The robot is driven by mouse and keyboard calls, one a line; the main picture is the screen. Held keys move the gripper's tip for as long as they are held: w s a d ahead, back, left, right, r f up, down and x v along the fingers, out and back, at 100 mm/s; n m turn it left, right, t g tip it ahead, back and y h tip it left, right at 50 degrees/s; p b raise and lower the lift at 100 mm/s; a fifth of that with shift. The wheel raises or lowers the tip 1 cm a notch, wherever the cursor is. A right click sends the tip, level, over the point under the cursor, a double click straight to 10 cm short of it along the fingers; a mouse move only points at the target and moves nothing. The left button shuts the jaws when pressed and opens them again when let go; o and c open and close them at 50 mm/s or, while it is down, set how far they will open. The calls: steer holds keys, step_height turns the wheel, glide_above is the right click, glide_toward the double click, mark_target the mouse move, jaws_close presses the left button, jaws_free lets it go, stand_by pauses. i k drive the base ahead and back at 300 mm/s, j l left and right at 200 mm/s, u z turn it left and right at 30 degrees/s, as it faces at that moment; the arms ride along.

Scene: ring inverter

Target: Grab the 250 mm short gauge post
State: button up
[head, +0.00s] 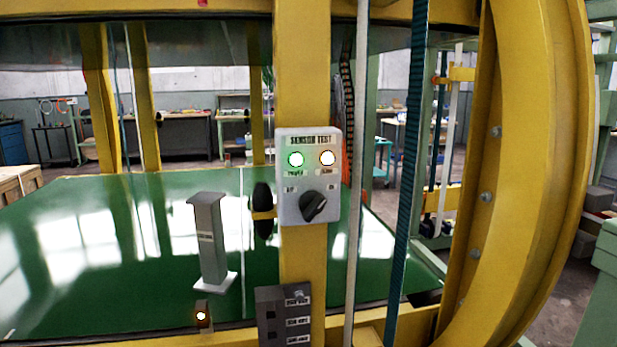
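A grey post (208,245) with a flat cap, a small label and a pale square base stands upright on the green surface (110,265), left of the yellow upright. It looks like a gauge post; its label is too small to read, so I cannot tell its length. No second post of this kind shows clearly. My gripper is not in view.
A yellow upright (303,245) carries a grey "SENSOR TEST" box (308,208) with two lit lamps and a black knob. A dark labelled block (285,318) sits low on it. A small lit sensor (202,316) stands before the post. A large yellow ring (535,150) fills the right.

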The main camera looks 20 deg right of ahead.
mark_target(216, 279)
steer(key=i+j+z, duration=0.15)
steer(key=j, duration=0.25)
steer(key=j+z, duration=0.15)
steer(key=j, duration=0.3)
steer(key=i+j+z, duration=0.15)
steer(key=j, duration=0.3)
steer(key=i+j+z, duration=0.15)
steer(key=i+j, duration=0.55)
steer(key=i, duration=0.1)
